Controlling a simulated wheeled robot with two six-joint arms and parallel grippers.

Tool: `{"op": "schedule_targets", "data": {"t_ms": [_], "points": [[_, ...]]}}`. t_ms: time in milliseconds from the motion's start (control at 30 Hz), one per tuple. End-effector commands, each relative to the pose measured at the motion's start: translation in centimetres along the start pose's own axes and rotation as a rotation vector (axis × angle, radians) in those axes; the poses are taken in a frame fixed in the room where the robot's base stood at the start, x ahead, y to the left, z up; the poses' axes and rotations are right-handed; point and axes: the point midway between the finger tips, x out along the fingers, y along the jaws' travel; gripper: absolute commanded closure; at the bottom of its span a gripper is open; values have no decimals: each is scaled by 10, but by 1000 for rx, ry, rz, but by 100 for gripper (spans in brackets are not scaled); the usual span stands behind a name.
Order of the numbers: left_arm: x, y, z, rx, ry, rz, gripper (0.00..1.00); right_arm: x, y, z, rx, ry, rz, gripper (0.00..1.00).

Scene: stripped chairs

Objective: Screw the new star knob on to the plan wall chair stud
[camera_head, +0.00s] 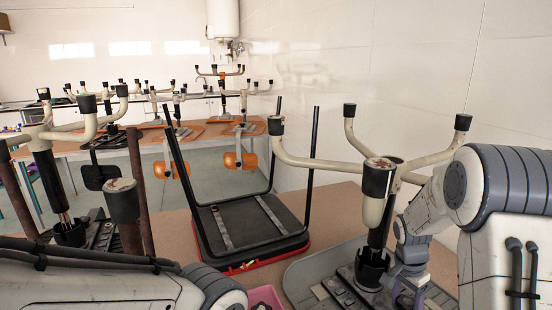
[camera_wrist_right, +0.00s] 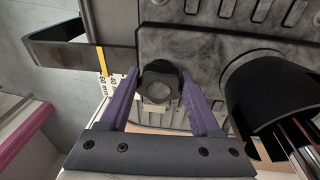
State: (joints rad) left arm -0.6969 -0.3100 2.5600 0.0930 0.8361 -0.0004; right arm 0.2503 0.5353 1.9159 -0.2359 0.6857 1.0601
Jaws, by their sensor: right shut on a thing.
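An upturned chair with cream legs (camera_head: 310,162) and black feet stands at the right beside the wall, its grey seat underside (camera_head: 312,275) facing up. My right gripper (camera_head: 410,292) is low beside its black column. In the right wrist view my right gripper (camera_wrist_right: 160,98) has its purple fingers shut on a dark knob (camera_wrist_right: 160,70) with a round grey centre. Behind the knob is a grey mechanism plate (camera_wrist_right: 215,55). The stud cannot be made out, and I cannot tell whether the knob touches it. My left gripper is out of view; only my left arm shows.
Another upturned chair (camera_head: 65,132) stands at the left. A pink tray (camera_head: 265,297) is at the bottom. In the right wrist view, a black column cover (camera_wrist_right: 275,90) is close at right.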

Motion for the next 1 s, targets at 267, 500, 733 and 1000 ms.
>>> {"op": "schedule_targets", "data": {"t_ms": [267,500,733,1000], "points": [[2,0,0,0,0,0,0,2,1,-1,461,-39,64,100],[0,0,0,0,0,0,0,2,1,0,650,-54,89,100],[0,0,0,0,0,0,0,2,2,0,649,-54,89,17],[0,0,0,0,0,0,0,2,0,0,647,-53,84,1]]}}
